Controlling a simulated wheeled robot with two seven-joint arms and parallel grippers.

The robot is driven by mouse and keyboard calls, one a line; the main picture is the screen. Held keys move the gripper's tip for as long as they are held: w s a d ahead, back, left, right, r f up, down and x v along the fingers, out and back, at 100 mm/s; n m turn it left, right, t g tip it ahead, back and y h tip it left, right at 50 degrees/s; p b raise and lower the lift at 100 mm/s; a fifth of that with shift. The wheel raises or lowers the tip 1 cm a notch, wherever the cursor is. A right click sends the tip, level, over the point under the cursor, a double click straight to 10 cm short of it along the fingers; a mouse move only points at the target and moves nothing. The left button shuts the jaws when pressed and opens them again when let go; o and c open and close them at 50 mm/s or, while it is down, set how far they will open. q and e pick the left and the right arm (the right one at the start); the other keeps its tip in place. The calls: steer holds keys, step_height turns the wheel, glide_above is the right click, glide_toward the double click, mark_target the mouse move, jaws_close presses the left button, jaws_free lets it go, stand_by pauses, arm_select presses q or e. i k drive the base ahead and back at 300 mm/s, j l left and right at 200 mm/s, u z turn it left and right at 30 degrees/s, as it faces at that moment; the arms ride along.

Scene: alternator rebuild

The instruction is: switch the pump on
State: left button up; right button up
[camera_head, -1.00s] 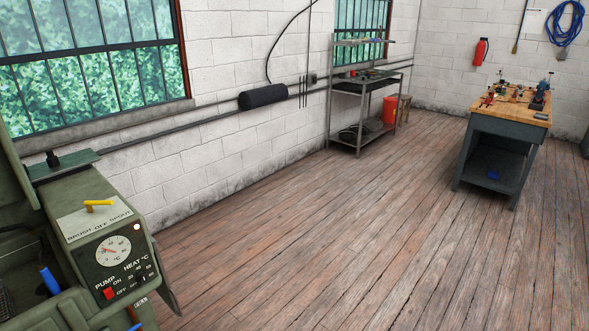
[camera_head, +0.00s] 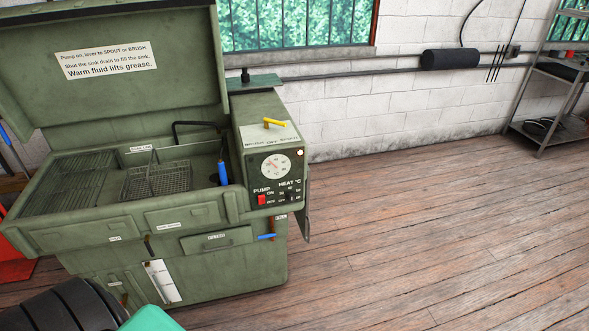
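The pump switch (camera_head: 262,199) is a small red rocker under the label PUMP, low on the left of a dark control panel (camera_head: 285,178). The ON and OFF marks stand to its right; I cannot tell which way the rocker is tipped. The panel is on the right end of a green parts washer (camera_head: 190,245) with its lid (camera_head: 110,70) raised. A yellow lever (camera_head: 275,122) sits on top of the control box. A dark ribbed part and a green piece show at the bottom left, likely my own body. Neither gripper is in view.
A wire basket (camera_head: 158,181) and a blue-handled brush (camera_head: 222,173) are in the sink. A blue handle (camera_head: 267,237) sticks out at the washer's front. A metal shelf (camera_head: 560,95) stands at the back right. The wooden floor right of the washer is clear.

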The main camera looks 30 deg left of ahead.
mark_target(260, 199)
steer(key=u, duration=1.3)
